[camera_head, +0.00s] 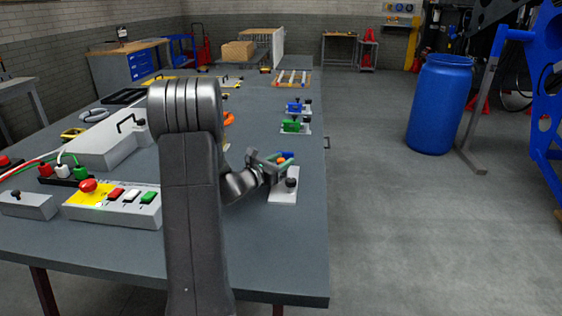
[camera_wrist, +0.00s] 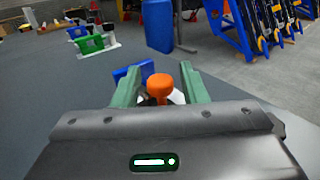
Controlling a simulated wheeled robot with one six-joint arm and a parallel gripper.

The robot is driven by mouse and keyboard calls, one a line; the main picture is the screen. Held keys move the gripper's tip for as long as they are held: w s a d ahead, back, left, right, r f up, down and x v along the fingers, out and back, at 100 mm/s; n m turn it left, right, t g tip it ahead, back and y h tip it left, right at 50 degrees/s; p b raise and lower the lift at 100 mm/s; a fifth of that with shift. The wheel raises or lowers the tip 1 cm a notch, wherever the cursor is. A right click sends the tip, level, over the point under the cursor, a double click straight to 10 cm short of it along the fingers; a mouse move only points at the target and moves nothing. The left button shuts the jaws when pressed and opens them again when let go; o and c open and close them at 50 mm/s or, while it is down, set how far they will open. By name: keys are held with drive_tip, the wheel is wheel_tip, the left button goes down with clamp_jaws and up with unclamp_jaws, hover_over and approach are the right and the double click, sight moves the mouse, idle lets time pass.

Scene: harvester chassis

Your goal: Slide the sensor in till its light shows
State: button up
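An orange knob-like piece (camera_wrist: 160,84), perhaps the sensor, sits between the two green fingers of my gripper (camera_wrist: 162,88) in the wrist view. Narrow gaps seem to show on both sides of it, so the gripper looks open around it. A blue block (camera_wrist: 138,72) is just beyond the fingers, partly hidden by the left one. In the head view my gripper (camera_head: 277,162) is tilted over a white base plate (camera_head: 283,196) with a black knob, near the table's right edge. The orange piece (camera_head: 282,158) is small there. No light on it can be made out.
A green block (camera_head: 291,126) and a blue block (camera_head: 295,107) stand on similar plates farther along the right edge. A control box with a red button (camera_head: 88,185) and a grey housing (camera_head: 105,145) are on the left. A blue barrel (camera_head: 440,105) stands on the floor.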

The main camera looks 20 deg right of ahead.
clamp_jaws()
drive_tip(key=shift+f+b, duration=0.2)
drive_tip(key=shift+b, duration=0.65)
drive_tip(key=shift+r+b, duration=0.1)
drive_tip(key=shift+b, duration=0.85)
drive_tip(key=shift+w+r, duration=0.1)
drive_tip(key=shift+o, duration=0.9)
unclamp_jaws()
drive_tip(key=b+v, duration=0.1)
drive_tip(key=v, duration=1.2)
drive_tip(key=shift+a, duration=0.35)
